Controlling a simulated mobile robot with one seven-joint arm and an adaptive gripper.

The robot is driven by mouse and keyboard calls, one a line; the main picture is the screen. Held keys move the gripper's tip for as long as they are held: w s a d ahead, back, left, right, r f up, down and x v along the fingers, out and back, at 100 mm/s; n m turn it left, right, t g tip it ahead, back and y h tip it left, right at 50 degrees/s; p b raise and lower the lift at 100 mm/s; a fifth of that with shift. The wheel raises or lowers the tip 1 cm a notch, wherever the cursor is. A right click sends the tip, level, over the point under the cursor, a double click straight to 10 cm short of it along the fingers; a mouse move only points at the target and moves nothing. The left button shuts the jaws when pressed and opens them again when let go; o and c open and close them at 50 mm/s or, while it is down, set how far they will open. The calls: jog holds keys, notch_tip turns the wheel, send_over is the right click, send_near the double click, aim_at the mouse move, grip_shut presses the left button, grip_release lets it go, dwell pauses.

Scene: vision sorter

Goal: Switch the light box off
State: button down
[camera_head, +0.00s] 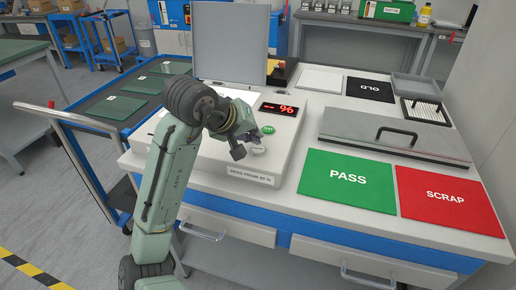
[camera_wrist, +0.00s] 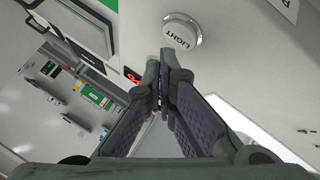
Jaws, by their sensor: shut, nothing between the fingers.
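The light box (camera_head: 290,128) is a white housing on the bench with a raised grey panel (camera_head: 230,45) behind it. In the wrist view, the pale button marked LIGHT (camera_wrist: 180,33) shows just beyond my fingertips. My gripper (camera_head: 256,136) is above the housing close to these buttons, its fingers (camera_wrist: 163,75) shut and empty. I cannot tell whether the fingertips touch the button. A bright white surface shows behind my arm.
To the right lie a green PASS mat (camera_head: 347,190), a red SCRAP mat (camera_head: 447,216) and a grey lidded case (camera_head: 394,149) with a black handle. A dark cart (camera_head: 110,98) stands left of the bench.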

aim_at(255, 148)
dwell(0.8)
jog(key=shift+f, duration=0.4)
jog(key=shift+f, duration=0.45)
dwell(0.7)
jog(key=shift+r, duration=0.15)
jog(key=shift+r+p, duration=0.7)
jog(key=shift+r, duration=0.05)
notch_tip(255, 148, up, 5)
jog(key=p, duration=0.5)
dwell(0.5)
